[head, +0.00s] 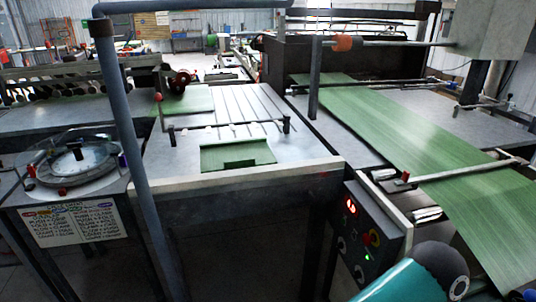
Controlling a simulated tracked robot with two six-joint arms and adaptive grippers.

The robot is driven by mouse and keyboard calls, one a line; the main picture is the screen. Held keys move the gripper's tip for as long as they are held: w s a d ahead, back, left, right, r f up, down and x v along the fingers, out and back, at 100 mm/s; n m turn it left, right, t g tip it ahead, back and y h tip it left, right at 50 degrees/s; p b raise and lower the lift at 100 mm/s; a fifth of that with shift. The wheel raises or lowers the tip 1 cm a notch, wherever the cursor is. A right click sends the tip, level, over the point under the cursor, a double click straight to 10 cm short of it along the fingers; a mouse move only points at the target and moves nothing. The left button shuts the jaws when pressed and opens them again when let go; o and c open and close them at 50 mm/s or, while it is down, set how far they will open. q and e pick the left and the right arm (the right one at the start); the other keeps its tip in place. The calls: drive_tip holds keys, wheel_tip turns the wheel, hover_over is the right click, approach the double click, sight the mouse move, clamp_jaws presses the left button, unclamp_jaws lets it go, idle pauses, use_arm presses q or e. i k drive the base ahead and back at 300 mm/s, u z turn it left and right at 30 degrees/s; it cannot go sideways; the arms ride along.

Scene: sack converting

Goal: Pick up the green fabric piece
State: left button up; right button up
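A green fabric piece (237,155) lies flat on the grey metal table (250,180), near its front edge. A small raised or folded flap shows at the middle of its front side. Another green sheet (188,101) lies farther back on the left, partly under a roller unit. A long green fabric web (400,130) runs down over the machine at the right. Neither of my grippers is in view. A teal and dark arm part at the bottom right appears to be mine.
A thin bar on posts (222,125) stands just behind the piece. A grey upright pipe (125,130) crosses the view at left. A round dial station (77,160) stands at far left. A control box (365,235) with lit displays sits right of the table.

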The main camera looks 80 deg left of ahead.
sight(256, 152)
drive_tip(key=z, duration=0.05)
drive_tip(key=i, duration=0.4)
drive_tip(key=u, duration=3.65)
drive_tip(key=i, duration=0.55)
drive_tip(key=z, duration=0.85)
